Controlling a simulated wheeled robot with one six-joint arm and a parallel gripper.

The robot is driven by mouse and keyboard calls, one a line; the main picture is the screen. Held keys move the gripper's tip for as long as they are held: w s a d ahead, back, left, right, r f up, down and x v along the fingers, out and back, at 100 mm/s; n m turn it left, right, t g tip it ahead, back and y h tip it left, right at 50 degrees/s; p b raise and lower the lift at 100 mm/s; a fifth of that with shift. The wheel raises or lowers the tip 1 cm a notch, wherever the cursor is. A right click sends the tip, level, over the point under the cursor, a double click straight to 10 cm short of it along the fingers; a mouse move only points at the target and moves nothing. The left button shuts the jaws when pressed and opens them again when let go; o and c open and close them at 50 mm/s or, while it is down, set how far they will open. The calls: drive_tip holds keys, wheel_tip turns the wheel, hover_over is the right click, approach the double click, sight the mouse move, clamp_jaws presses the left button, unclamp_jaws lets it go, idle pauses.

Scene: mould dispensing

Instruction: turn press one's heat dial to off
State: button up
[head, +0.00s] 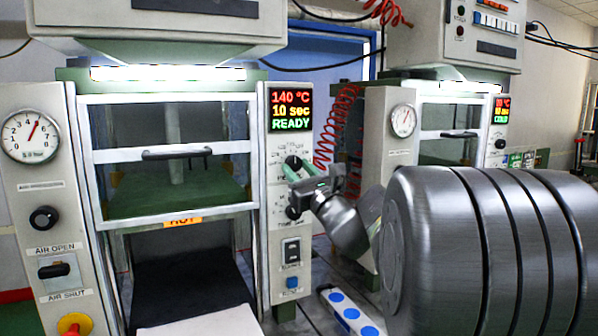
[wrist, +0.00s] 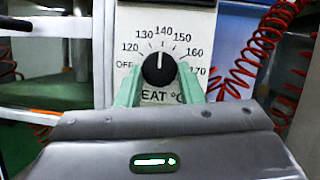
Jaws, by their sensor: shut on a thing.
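Press one's heat dial (wrist: 159,69) is a black round knob on a white panel marked OFF, 120, 130, 140, 150, 160, 170. Its white pointer line points straight up at 140. My gripper (wrist: 160,78) has its pale green fingers on either side of the knob and is shut on it. In the head view the dial (head: 293,162) is partly covered by my gripper (head: 303,172), below the display (head: 291,110) reading 140 °C, 10 sec, READY.
Press one's window guard (head: 170,155) with its black handle is left of the panel, with a HOT label below. A lower knob, a black switch (head: 292,250) and a blue button (head: 292,282) sit under the dial. Press two (head: 450,130) and red coiled hoses stand to the right.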

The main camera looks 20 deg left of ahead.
drive_tip(key=shift+n, duration=0.3)
drive_tip(key=n+g+b, duration=0.1)
drive_tip(key=n, duration=0.2)
drive_tip(key=n+g+y+b, duration=0.1)
drive_tip(key=n+g, duration=0.1)
drive_tip(key=n, duration=0.1)
drive_tip(key=shift+w+d+b, duration=0.2)
drive_tip(key=shift+b, duration=0.1)
drive_tip(key=n+g, duration=0.1)
drive_tip(key=n, duration=0.1)
drive_tip(key=n+g, duration=0.1)
drive_tip(key=n, duration=0.1)
drive_tip(key=n+b, duration=0.1)
drive_tip(key=shift+w+r+n+g, duration=0.1)
drive_tip(key=shift+r+n+g, duration=0.15)
drive_tip(key=shift+n+g, duration=0.15)
drive_tip(key=n, duration=0.1)
drive_tip(key=n+h, duration=0.1)
drive_tip(key=n, duration=0.1)
drive_tip(key=n+g, duration=0.1)
drive_tip(key=shift+d+r+n+h, duration=0.1)
drive_tip(key=shift+r+n+h, duration=0.15)
drive_tip(key=shift+n+h, duration=0.15)
drive_tip(key=shift+r+n+g+h, duration=0.1)
drive_tip(key=shift+n+g+h, duration=0.2)
drive_tip(key=shift+n, duration=0.6)
drive_tip(key=shift+r+n+g+h, duration=0.1)
drive_tip(key=shift+n+h, duration=0.3)
drive_tip(key=shift+n, duration=0.5)
drive_tip(key=o, duration=1)
